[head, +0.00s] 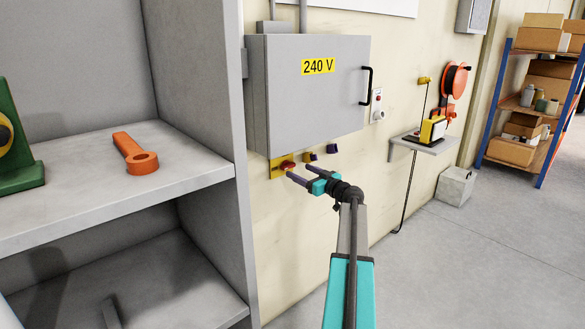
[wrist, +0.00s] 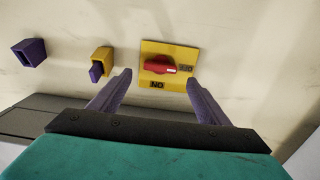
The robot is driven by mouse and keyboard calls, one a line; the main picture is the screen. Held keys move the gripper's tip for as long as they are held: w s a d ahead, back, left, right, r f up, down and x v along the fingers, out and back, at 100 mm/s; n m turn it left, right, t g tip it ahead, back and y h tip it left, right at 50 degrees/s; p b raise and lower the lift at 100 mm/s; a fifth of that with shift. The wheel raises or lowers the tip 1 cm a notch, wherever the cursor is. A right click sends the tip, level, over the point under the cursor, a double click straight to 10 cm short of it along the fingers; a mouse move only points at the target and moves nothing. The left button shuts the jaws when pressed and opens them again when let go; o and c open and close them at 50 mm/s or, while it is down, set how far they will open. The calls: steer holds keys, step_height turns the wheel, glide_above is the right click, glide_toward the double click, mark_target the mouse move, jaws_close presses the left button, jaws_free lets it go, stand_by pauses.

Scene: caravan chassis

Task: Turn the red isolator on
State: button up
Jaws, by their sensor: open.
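The red isolator (head: 287,165) is a rotary knob on a yellow plate (wrist: 180,48), on the wall below the grey 240 V cabinet. In the wrist view, which looks upside down, the red knob (wrist: 158,66) lies with its bar roughly sideways, its end toward a small label (wrist: 186,69) at right that seems to read OFF. An upside-down ON label (wrist: 156,85) is below the knob. My gripper (head: 300,172) is open and faces the plate. In the wrist view, its purple fingers (wrist: 158,78) stand to either side of the knob, apparently short of it; contact cannot be told.
A yellow socket (wrist: 101,61) and a purple socket (wrist: 29,52) sit beside the plate. The grey cabinet (head: 315,100) overhangs above. A small wall shelf (head: 425,144) is at right; the floor there is largely clear.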

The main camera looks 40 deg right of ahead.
mark_target(290, 167)
steer(key=shift+w+d+p, duration=0.2)
steer(key=shift+w+p, duration=0.15)
steer(key=shift+w, duration=2.75)
steer(key=shift+c, duration=0.2)
steer(key=c, duration=1)
